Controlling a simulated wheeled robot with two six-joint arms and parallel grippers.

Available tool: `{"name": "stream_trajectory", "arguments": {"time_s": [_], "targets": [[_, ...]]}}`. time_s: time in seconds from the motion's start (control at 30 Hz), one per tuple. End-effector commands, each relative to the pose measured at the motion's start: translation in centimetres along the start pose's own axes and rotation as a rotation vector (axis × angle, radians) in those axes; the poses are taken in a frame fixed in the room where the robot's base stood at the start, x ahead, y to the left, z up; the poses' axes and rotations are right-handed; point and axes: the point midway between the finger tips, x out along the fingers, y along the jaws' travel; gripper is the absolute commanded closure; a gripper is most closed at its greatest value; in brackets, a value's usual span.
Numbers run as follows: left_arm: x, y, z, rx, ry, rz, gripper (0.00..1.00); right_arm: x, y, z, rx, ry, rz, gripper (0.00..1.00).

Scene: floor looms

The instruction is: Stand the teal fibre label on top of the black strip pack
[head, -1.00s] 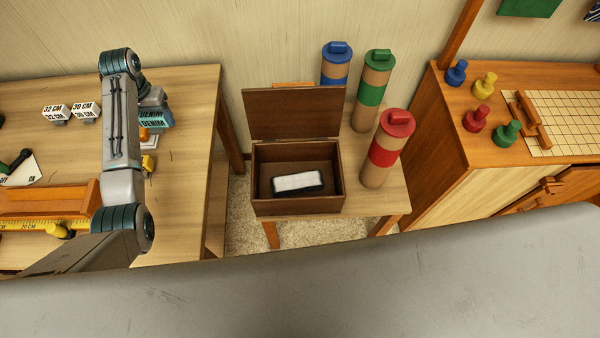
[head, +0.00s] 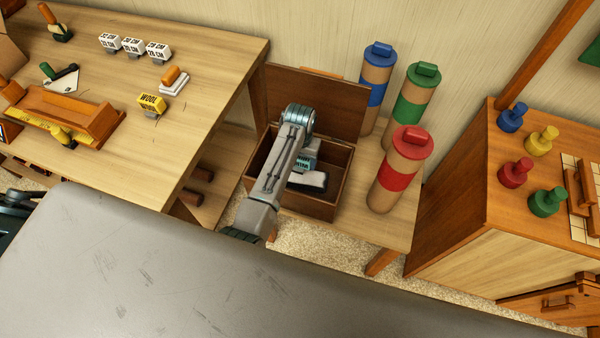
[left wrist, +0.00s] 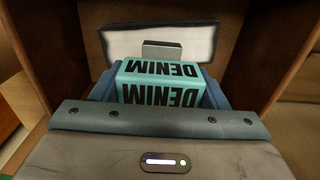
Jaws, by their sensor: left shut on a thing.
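The teal label (left wrist: 165,85), printed DENIM, is in my left gripper (left wrist: 160,95), which is shut on it. In the head view the label (head: 301,166) shows partly beside the gripper (head: 306,160), inside or just above the open brown box (head: 312,204). The strip pack (head: 316,182), with a white top and black edges, lies in the box. In the left wrist view the pack (left wrist: 118,43) lies beyond the label. A small dark grey block (left wrist: 162,51) shows between them. Whether label and pack touch cannot be told. My right gripper is not in view.
The box's raised lid (head: 335,97) stands behind my arm. Red (head: 398,170), green (head: 411,95) and blue (head: 375,90) capped tubes stand right of it. The left table (head: 200,90) holds white blocks, a yellow WOOL label (head: 151,104) and a wooden tray.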

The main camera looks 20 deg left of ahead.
Motion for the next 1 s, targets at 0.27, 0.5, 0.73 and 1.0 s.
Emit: {"name": "stream_trajectory", "arguments": {"time_s": [0.27,0.5,0.73,1.0], "targets": [[3.2,0.0,0.0,0.0,-0.001,0.0,0.55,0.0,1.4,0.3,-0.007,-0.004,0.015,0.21],[6.3,-0.1,-0.1,0.001,0.0,0.0,0.55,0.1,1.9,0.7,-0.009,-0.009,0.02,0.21],[6.4,-0.1,-0.1,0.0,0.002,0.0,0.55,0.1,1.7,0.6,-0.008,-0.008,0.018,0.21],[6.7,-0.1,-0.1,0.0,0.001,0.0,0.13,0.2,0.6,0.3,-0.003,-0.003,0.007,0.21]]}}
